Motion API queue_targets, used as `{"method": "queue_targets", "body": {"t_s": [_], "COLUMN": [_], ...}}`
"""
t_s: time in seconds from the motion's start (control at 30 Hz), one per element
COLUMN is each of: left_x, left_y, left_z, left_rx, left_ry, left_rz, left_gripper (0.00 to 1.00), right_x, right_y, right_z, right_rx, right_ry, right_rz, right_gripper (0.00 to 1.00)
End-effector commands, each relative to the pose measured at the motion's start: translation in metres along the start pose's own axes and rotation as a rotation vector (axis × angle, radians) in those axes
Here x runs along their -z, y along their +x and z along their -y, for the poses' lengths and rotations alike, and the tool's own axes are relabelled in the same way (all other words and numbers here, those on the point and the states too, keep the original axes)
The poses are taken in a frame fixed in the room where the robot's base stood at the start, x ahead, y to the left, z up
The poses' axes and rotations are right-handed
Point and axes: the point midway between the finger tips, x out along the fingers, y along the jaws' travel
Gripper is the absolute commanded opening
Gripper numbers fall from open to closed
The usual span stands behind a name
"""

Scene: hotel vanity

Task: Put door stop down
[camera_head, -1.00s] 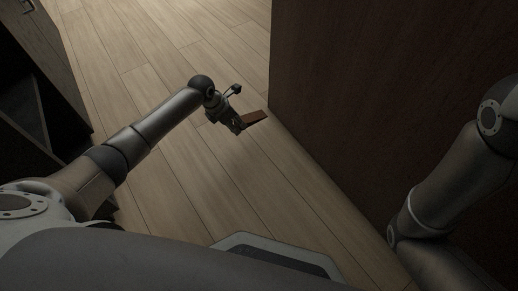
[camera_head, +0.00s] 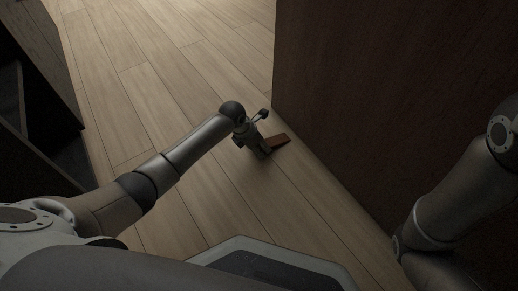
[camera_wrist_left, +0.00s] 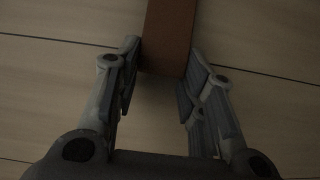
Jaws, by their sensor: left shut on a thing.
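The door stop (camera_head: 278,143) is a small reddish-brown wedge. My left gripper (camera_head: 264,150) is shut on its near end, low over the wooden floor and close to the dark wooden panel. In the left wrist view the door stop (camera_wrist_left: 168,38) extends away from between the two fingers of the left gripper (camera_wrist_left: 160,75). I cannot tell whether the wedge touches the floor. The gripper of my right arm is not in view; only arm links show at the right.
A tall dark wooden panel (camera_head: 390,90) stands on the right, its bottom edge beside the door stop. A dark cabinet with open shelves (camera_head: 45,100) stands on the left. The plank floor (camera_head: 160,60) between them is clear.

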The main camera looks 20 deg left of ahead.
Motion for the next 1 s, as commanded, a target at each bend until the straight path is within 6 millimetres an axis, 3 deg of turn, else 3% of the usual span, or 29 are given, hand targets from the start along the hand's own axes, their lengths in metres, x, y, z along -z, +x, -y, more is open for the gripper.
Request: {"method": "queue_targets", "body": {"t_s": [0.37,0.4,0.53,0.87,1.0], "left_x": [0.001,0.001,0.001,0.000,-0.001], "left_y": [0.004,0.003,0.003,0.002,-0.008], "left_z": [-0.001,-0.001,0.000,0.000,-0.001], "left_rx": [-0.001,-0.001,-0.001,-0.001,-0.002], "left_ry": [0.001,0.001,0.001,0.001,0.001], "left_rz": [0.001,0.001,0.001,0.002,0.002], "left_gripper": [0.08,0.41,0.58,0.58,0.58], "right_x": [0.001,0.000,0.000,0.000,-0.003], "right_y": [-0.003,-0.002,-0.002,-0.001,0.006], "right_z": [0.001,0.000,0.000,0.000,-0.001], "right_rx": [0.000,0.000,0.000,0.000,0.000], "right_ry": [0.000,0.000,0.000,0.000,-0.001], "right_rz": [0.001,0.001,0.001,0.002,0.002], "right_gripper": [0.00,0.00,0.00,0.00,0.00]}}
